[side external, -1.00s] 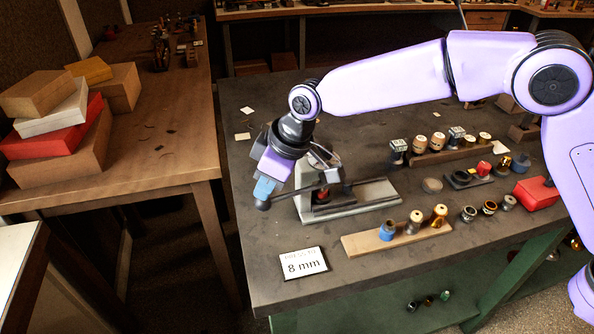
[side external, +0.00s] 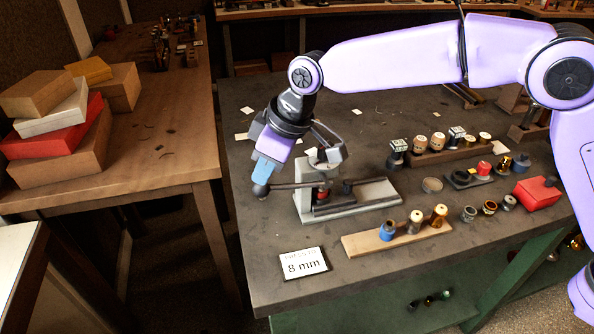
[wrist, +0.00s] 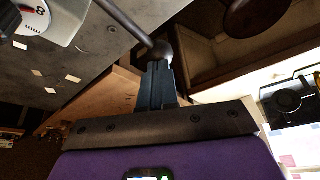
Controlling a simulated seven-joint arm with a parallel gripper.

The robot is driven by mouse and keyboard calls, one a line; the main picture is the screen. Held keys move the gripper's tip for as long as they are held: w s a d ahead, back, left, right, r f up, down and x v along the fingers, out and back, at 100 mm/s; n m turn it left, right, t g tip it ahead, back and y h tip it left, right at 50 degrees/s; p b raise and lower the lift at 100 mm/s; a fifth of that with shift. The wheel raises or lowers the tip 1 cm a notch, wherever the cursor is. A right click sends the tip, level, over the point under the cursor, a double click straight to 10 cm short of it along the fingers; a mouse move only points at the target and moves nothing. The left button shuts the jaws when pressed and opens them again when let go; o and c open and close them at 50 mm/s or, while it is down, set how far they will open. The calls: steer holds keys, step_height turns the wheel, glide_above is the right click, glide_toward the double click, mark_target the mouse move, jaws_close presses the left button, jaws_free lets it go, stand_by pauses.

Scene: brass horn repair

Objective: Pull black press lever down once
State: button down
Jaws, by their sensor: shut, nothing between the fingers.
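The press (side external: 350,200) stands on the dark bench with a pale grey base and upright. Its black lever (side external: 290,186) sticks out to the left, nearly level, and ends in a round black knob (side external: 260,191). My gripper (side external: 263,180) is shut, with its blue-grey fingers pointing down right at the knob. In the wrist view my fingertips (wrist: 158,68) meet the knob (wrist: 160,50), and the lever rod (wrist: 125,22) runs up and left from it. Nothing is between the fingers. Contact looks likely, but the fingers partly hide the knob.
A white card reading 8 mm (side external: 303,263) lies at the front of the bench. A wooden strip (side external: 365,242) with small parts stands right of it. More parts and a red box (side external: 536,193) fill the right side. Stacked boxes (side external: 60,125) stand on the left table.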

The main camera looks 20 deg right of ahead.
steer(key=shift+r, duration=2.7)
steer(key=shift+s+d, duration=0.2)
steer(key=s+d+f+h, duration=0.1)
steer(key=s+d+f, duration=0.1)
steer(key=s+d, duration=0.8)
steer(key=s+d+f+g+h, duration=0.1)
steer(key=s+d+f, duration=0.1)
steer(key=s+d, duration=0.8)
steer(key=s+d+f+g+h, duration=0.1)
steer(key=s+d, duration=0.9)
steer(key=d, duration=1.1)
steer(key=shift+f+n+h, duration=0.3)
steer(key=shift+f, duration=0.55)
